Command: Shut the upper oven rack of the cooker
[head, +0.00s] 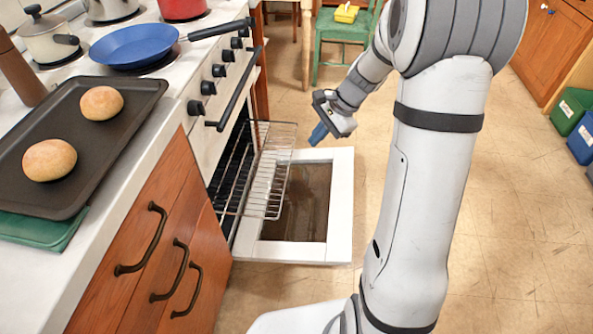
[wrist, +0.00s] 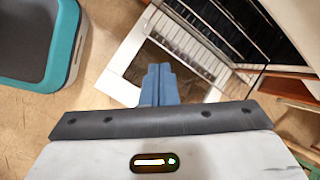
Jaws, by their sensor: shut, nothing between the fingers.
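The cooker (head: 215,68) stands on the left in the head view, its white oven door (head: 341,200) folded down open. A wire oven rack (head: 268,180) sticks out of the oven above the door; I take it for the upper rack. It also shows in the wrist view (wrist: 212,22), at the top, with the open door (wrist: 122,72) below it. My gripper (head: 318,134), with blue fingers, is shut and empty. It is just beyond the rack's outer right corner in the head view, apart from it. The fingers (wrist: 158,70) overlap the door in the wrist view. The rack's inner end is hidden.
A blue pan (head: 135,46) stands on the hob, its handle reaching over the front edge. A tray (head: 70,140) with two buns lies on the counter. A green chair (head: 345,35) stands behind my arm. Bins (head: 568,110) stand far right. The floor between is clear.

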